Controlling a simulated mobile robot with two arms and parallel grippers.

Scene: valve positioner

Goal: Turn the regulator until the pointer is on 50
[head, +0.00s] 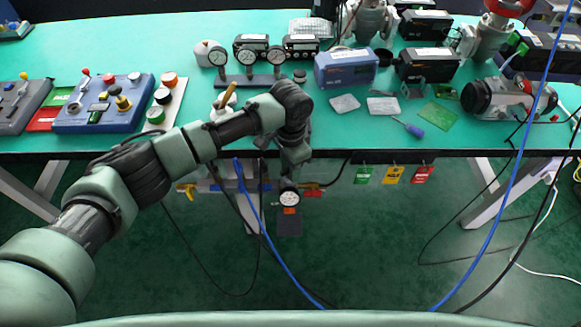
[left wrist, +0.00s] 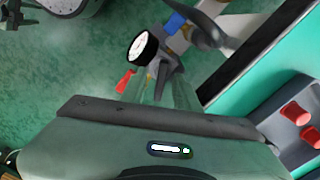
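A small gauge with a white dial and black rim (head: 289,198) hangs below the table's front edge. It shows larger in the left wrist view (left wrist: 142,48), with a dark pointer; its numbers are too small to read. A red handle (left wrist: 125,80) and a blue part (left wrist: 175,22) are on the fittings beside it. I cannot tell which part is the regulator. My left gripper (head: 291,172) reaches down over the table edge, just above the gauge in the head view. Its fingertips are mostly hidden, so I cannot tell whether it is open or touching anything. My right gripper is not in view.
The green table (head: 215,20) carries control boxes at left, a three-gauge stand (head: 247,80) and a blue box (head: 346,67). Three coloured tags (head: 393,174) hang from the front edge. A blue hose (head: 272,240) and black cables hang in front. The floor below is mostly free.

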